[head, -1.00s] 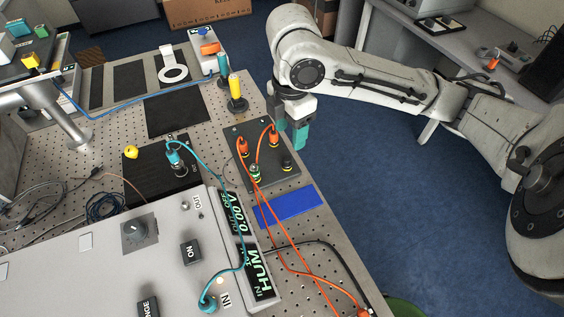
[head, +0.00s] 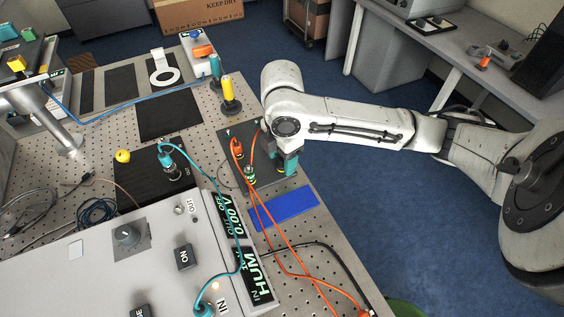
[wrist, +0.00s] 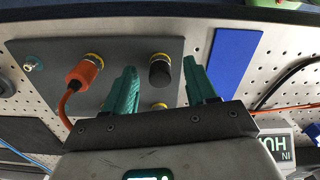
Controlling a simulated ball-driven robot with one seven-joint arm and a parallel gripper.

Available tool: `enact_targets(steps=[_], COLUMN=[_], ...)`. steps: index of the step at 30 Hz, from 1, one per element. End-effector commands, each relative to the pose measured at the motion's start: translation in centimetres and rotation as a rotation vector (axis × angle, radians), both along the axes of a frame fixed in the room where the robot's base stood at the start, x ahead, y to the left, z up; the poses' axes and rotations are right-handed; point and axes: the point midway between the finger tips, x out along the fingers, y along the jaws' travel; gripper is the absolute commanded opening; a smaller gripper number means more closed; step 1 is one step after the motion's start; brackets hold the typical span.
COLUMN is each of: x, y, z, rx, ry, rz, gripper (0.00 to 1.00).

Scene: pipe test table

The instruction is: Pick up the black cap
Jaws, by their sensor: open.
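The black cap (wrist: 159,72) has a yellow ring at its base and sits on the dark grey panel (wrist: 30,60). In the wrist view it lies between the two green fingers of my gripper (wrist: 160,66), beyond or level with their tips. My gripper is open with nothing clamped. In the head view my gripper (head: 283,163) is over the right side of the panel and hides the cap.
An orange plug (wrist: 84,72) with its cable stands left of the fingers. A yellow-ringed socket (wrist: 159,106) is near the cap. A blue pad (head: 285,207) lies beside the panel. Orange cables (head: 268,234) cross the table toward the front.

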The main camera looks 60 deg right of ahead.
Motion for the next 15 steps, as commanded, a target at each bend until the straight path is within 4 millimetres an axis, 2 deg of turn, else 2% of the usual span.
enact_targets(steps=[6, 15], x=[0.0, 0.0], y=[0.0, 0.01], z=[-0.08, -0.05], rx=[0.0, 0.0], ry=[0.0, 0.0], rz=[0.0, 0.0], gripper=[0.57, 0.29])
